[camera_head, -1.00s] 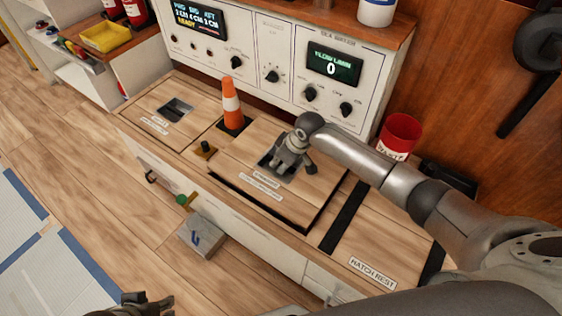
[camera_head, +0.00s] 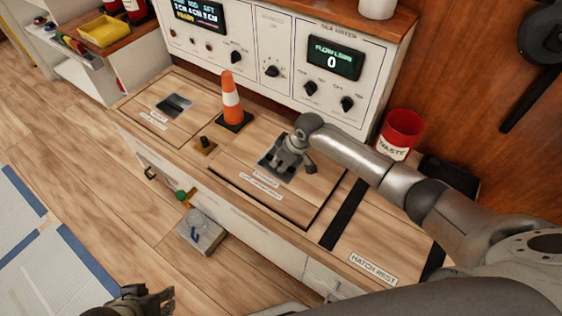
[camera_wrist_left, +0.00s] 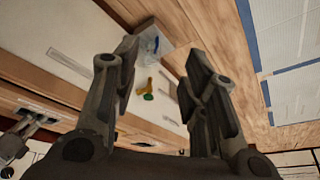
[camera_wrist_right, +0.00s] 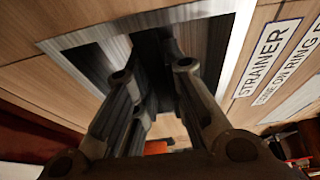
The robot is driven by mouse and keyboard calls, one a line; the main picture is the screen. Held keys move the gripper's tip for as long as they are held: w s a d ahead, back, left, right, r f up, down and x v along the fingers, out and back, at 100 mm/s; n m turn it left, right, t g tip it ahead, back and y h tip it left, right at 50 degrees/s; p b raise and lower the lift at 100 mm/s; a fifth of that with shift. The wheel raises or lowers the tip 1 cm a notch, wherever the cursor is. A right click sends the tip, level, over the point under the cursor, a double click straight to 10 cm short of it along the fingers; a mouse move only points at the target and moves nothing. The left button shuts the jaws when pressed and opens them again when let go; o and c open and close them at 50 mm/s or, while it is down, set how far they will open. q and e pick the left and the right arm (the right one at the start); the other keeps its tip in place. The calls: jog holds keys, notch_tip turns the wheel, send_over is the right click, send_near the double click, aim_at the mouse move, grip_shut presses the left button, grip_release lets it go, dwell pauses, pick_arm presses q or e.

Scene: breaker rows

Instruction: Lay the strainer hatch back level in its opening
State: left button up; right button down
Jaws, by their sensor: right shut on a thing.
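The strainer hatch (camera_head: 310,190) is a wooden panel with a recessed metal pull and a white label, set in the counter. It looks about level with the surrounding top, with a thin dark line along its front and right edges. My right gripper (camera_head: 284,168) reaches down into the pull recess and is shut on the hatch's pull. In the right wrist view the fingers (camera_wrist_right: 155,65) go into the metal-framed recess and hide the grip itself. My left gripper (camera_wrist_left: 165,65) is open and empty, low in front of the counter; it shows at the bottom of the head view (camera_head: 165,302).
A red waste bin (camera_head: 400,130) is at the back right. The hatch rest area (camera_head: 350,240) is bare. A grey box (camera_head: 202,234) is on the floor below a green-tipped valve (camera_head: 182,196).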

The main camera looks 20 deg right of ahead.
pick_arm(q)
jog(key=shift+w+d+r+t+b, duration=0.15)
jog(key=shift+w+d+r+t, duration=0.25)
jog(key=shift+w, duration=0.45)
jog(key=shift+w+d+r+t+b, duration=0.15)
jog(key=shift+w+t, duration=0.35)
jog(key=shift+w, duration=0.35)
pick_arm(e)
jog(key=shift+w+f, duration=0.1)
jog(key=shift+f, duration=0.35)
pick_arm(q)
jog(key=shift+w+f, duration=0.1)
pick_arm(e)
jog(key=shift+f, duration=0.25)
jog(key=c, duration=1.5)
grip_release()
jog(key=shift+o, duration=0.4)
jog(key=shift+s+f, duration=0.25)
pick_arm(q)
jog(key=shift+w+d+r+t+h, duration=0.2)
jog(key=shift+w+t+h, duration=0.1)
jog(key=shift+w, duration=0.15)
pick_arm(e)
jog(key=v, duration=1.2)
jog(key=shift+w+r, duration=0.1)
jog(key=shift+r, duration=0.1)
